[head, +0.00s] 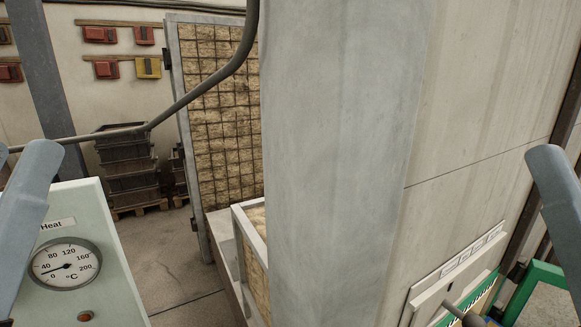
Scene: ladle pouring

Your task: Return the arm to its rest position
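Blue-grey links of my two arms show at the left and right edges of the head view. Neither gripper is visible, so I cannot see what either one holds. A long dark bent rod (195,92) runs from the left edge, past my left arm link, up to the top of the picture. I cannot tell what it belongs to. No ladle bowl is in view.
A pale green box with a temperature dial (65,263) stands at lower left. A large grey wall or column (340,160) fills the middle. Behind are an open mesh-lined door (215,110) and stacked dark crates (128,170). Bare floor (165,260) lies between. A green-framed thing (540,275) is at lower right.

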